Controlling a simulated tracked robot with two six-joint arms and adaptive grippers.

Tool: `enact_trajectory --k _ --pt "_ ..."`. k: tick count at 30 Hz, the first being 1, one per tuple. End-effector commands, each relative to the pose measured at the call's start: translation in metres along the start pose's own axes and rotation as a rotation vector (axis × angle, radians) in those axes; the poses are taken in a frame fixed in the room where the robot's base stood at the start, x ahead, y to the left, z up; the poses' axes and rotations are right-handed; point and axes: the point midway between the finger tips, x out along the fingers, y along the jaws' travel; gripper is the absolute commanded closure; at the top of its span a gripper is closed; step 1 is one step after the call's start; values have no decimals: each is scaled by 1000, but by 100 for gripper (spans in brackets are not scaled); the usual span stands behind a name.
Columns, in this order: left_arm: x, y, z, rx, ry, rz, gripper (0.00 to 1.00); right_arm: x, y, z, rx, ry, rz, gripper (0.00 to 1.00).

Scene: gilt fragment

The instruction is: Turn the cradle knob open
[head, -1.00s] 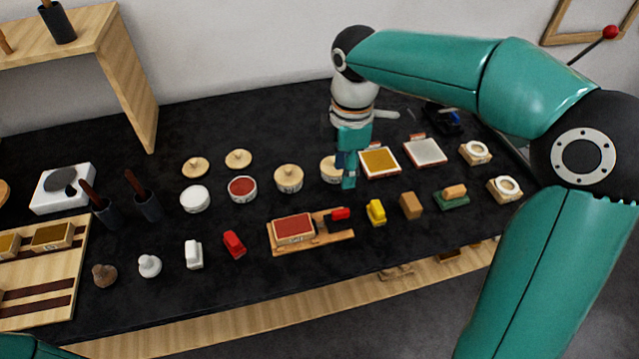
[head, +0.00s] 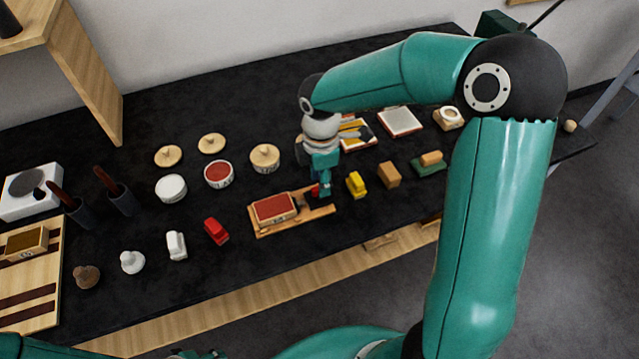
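The cradle (head: 325,210) is a wooden board on the black table, with a red-topped block (head: 275,208) lying in it. Only a sliver of what looks like my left gripper (head: 205,354) shows at the bottom edge.
A yellow block (head: 356,185) and a tan block (head: 389,175) stand just right of the cradle. A red piece (head: 216,231) and a white piece (head: 176,245) stand to its left. Round tins and lids are behind. The black table (head: 240,275) is bare in front.

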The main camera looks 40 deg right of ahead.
Motion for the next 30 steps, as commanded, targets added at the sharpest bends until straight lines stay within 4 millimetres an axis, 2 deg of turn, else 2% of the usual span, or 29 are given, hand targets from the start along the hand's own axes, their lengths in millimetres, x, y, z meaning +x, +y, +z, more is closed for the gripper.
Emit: enact_trajectory --k 6,16,23,24,30 --pt "-1 0 0 0 0 0 60 21 0 0 0 -1 -1 60" --pt "-1 0 0 0 0 0 60 24 0 0 0 0 0 60" --pt "-1 0 0 0 0 0 60 24 0 0 0 0 0 97" --pt "-1 0 0 0 0 0 60 24 0 0 0 0 0 100" --pt "-1 0 0 0 0 0 60 24 0 -2 2 1 1 100"
